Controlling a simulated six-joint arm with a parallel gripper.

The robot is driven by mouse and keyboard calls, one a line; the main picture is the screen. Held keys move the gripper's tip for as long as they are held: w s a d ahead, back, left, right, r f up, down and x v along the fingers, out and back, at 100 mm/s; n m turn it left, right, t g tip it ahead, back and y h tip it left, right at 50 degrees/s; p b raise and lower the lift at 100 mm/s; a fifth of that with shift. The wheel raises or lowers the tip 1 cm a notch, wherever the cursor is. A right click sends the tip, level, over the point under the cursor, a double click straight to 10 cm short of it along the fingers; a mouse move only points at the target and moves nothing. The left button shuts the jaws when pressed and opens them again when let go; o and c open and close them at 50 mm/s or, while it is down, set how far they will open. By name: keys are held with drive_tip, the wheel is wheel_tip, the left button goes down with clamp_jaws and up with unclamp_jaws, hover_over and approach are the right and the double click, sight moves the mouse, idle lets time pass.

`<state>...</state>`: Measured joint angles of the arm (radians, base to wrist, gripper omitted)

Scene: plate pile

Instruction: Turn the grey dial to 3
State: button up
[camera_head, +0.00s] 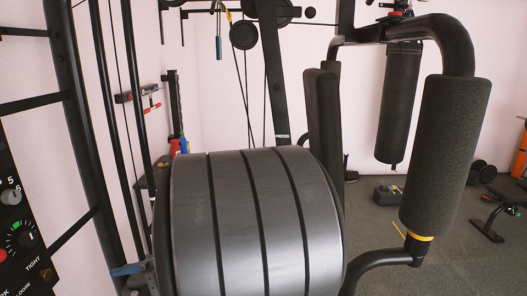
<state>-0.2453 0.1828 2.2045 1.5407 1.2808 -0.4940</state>
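A black control panel (22,265) is cut off by the left edge of the head view. I cannot tell for sure which one is the grey dial, and no 3 is readable. My gripper is not in view.
A pile of large grey weight plates (250,225) fills the lower middle, right of the panel. Black frame posts (72,110) stand between them. A padded arm (446,155) hangs at the right. Dumbbells (482,172) and a toolbox (389,193) lie on the floor behind.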

drive_tip(key=shift+d+f+m, duration=0.3)
drive_tip(key=shift+d+m, duration=0.15)
drive_tip(key=shift+m, duration=0.05)
